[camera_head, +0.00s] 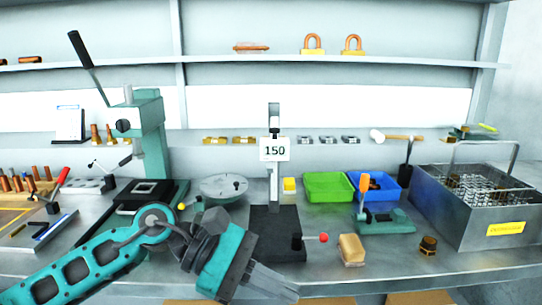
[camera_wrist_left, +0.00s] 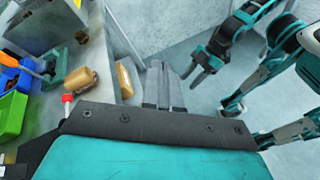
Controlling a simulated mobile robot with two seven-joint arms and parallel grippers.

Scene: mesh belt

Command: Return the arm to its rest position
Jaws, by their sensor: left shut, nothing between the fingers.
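My left gripper (camera_head: 280,290) is at the lower middle of the head view, in front of the bench's front edge. Its fingers are together with nothing between them. The left wrist view shows the same fingers (camera_wrist_left: 164,85) side by side, pointing away over the floor. My teal left arm reaches in from the lower left in the head view. My right gripper (camera_wrist_left: 195,75) shows in the left wrist view, hanging over the floor with its two dark fingers apart and empty. It is not in the head view.
A teal press (camera_head: 150,130) stands at left.

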